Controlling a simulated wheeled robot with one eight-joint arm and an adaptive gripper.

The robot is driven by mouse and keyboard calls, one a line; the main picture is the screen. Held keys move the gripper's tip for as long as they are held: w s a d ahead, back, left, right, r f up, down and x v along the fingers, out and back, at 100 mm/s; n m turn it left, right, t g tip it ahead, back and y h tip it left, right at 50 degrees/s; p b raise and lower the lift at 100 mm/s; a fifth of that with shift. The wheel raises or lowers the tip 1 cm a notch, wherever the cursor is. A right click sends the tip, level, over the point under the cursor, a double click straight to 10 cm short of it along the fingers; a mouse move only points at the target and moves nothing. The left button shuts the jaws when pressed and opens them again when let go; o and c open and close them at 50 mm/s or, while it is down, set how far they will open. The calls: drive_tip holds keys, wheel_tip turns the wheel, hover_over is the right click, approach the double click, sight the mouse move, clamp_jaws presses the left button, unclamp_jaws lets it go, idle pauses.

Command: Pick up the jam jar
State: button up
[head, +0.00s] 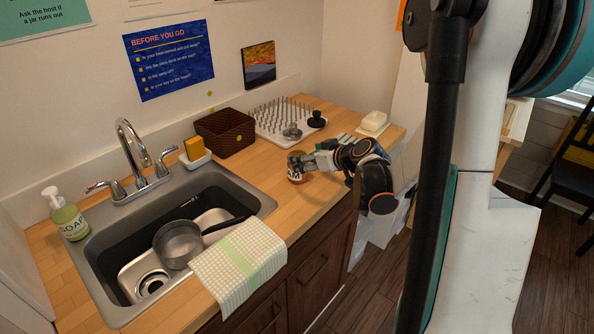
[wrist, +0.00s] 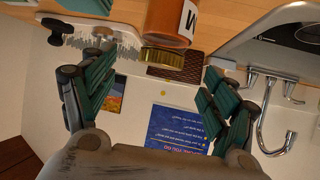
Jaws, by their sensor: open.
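The jam jar (head: 295,173), reddish-brown with a pale label, stands on the wooden counter to the right of the sink. In the wrist view, which is upside down, the jar (wrist: 170,22) shows at the top with its gold lid (wrist: 172,63). My gripper (head: 308,161) is at the jar's right side in the head view and partly covers it. In the wrist view my gripper (wrist: 160,68) has its fingers spread, with the jar in line with the gap between them. I cannot tell whether either finger touches the jar.
A brown basket (head: 226,133) and a white peg rack (head: 283,118) stand behind the jar. A black-knobbed object (head: 317,120) and a butter dish (head: 373,123) are further right. The sink (head: 150,225) holds a pan (head: 179,244); a towel (head: 238,262) lies over its front edge.

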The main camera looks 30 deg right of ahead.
drive_tip(key=shift+b+x, duration=1.15)
drive_tip(key=shift+x, duration=1.95)
drive_tip(key=shift+s+f, duration=0.15)
drive_tip(key=shift+s, duration=0.05)
drive_tip(key=c, duration=1.6)
wheel_tip(320, 180, up, 20)
drive_tip(key=p, duration=0.7)
